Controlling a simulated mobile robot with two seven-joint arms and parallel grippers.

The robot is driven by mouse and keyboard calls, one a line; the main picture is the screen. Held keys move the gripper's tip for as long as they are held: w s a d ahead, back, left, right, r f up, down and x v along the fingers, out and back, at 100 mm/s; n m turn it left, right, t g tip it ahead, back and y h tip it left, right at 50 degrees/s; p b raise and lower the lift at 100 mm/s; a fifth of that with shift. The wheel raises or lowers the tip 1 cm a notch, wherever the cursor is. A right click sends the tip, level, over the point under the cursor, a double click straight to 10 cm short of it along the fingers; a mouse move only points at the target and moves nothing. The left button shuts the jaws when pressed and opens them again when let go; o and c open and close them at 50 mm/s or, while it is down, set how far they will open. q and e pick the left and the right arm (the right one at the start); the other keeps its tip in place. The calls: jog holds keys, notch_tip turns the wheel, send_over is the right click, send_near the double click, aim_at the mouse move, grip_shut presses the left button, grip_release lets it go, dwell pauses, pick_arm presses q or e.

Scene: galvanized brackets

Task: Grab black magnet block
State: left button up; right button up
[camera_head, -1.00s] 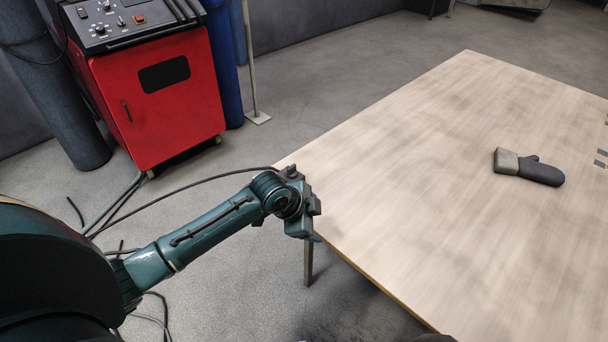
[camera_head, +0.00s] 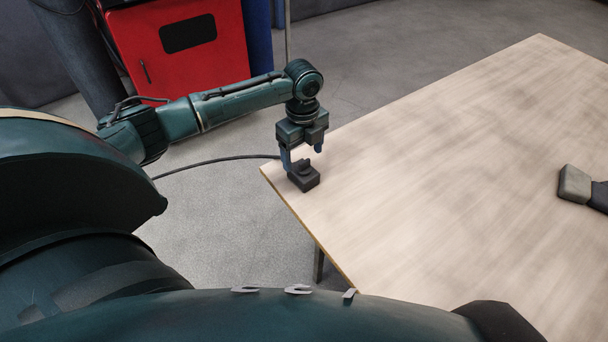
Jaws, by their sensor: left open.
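The black magnet block (camera_head: 303,180) is a small dark block with a raised knob on top. It sits on the near left corner of the wooden table (camera_head: 440,180). My left gripper (camera_head: 303,158) points down right over it, with its two fingers apart. One finger is at the left of the knob and the other at its right and a little behind. The fingers are not closed on it; I cannot tell whether they touch it. My right gripper is not in view.
A red cabinet (camera_head: 180,50) stands on the floor behind my left arm. A dark cable (camera_head: 215,160) runs up to the table corner. The middle of the table is clear.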

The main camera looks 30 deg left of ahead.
aim_at(303, 170)
pick_arm(q)
jog(key=shift+s+d+f, duration=0.1)
jog(key=shift+d+f, duration=0.05)
jog(key=shift+f, duration=3)
jog(key=shift+c, duration=0.2)
jog(key=shift+r, duration=0.1)
jog(key=c, duration=1.5)
